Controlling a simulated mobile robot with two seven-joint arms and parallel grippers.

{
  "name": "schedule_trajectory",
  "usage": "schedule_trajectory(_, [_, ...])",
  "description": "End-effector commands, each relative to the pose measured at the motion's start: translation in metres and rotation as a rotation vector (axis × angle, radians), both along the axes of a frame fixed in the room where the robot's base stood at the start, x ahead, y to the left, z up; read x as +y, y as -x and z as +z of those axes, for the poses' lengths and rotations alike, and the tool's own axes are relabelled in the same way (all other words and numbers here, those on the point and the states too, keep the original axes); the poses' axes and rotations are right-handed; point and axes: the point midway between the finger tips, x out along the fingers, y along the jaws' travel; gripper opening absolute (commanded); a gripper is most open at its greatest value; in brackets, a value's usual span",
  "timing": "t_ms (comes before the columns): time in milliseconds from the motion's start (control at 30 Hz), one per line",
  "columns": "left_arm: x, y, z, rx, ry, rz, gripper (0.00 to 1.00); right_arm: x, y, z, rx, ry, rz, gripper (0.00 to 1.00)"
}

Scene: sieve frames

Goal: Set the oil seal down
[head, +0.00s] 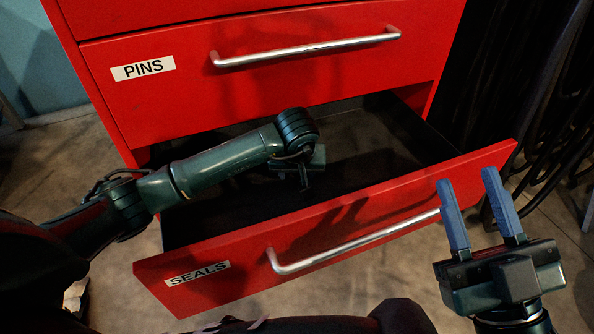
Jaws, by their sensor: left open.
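No oil seal can be made out in the head view. The lower red drawer labelled SEALS (225,285) is pulled open, and its dark interior shows behind the front panel. My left arm comes in from the left over this drawer, and my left gripper (305,186) points down into it. The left gripper is open, but its fingers are small and dark, and anything below them is hard to see. My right gripper (468,180) is open and empty, its two blue fingers pointing up in front of the drawer's right end.
The closed drawer labelled PINS (262,70) is above, with a metal handle (305,48). The open drawer's handle (350,243) sticks out in front. Dark chair-like frames (535,130) stand at the right. The drawer floor (375,130) looks bare at the back right.

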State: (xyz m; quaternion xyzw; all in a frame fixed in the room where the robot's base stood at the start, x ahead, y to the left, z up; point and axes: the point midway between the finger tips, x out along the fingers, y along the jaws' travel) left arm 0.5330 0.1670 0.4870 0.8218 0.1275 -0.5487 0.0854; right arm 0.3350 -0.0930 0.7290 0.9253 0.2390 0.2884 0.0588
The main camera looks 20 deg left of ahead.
Motion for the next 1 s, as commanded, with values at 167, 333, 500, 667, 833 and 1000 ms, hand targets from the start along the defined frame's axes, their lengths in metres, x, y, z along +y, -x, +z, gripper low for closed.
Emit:
schedule_trajectory(167, [-0.001,0.003,0.013,-0.002,-0.001,-0.001,0.48,0.000,0.000,0.004,0.018,-0.002,0.002,0.36])
schedule_trajectory(333, [-0.004,0.014,0.047,-0.004,-0.001,-0.001,0.48,0.002,0.003,-0.020,0.192,-0.020,-0.004,0.36])
schedule_trajectory(500, [-0.009,0.028,0.081,-0.003,-0.001,-0.001,0.48,0.004,0.010,-0.038,0.327,-0.031,-0.005,0.36])
schedule_trajectory(667, [-0.012,0.038,0.103,-0.003,0.000,-0.001,0.48,0.005,0.012,-0.045,0.375,-0.024,-0.014,0.36])
schedule_trajectory(833, [-0.013,0.043,0.113,0.000,-0.001,0.000,0.48,0.004,0.012,-0.046,0.373,-0.013,-0.023,0.36])
schedule_trajectory(1000, [-0.014,0.044,0.114,0.000,-0.001,0.001,0.48,0.003,0.012,-0.047,0.372,-0.011,-0.024,0.36])
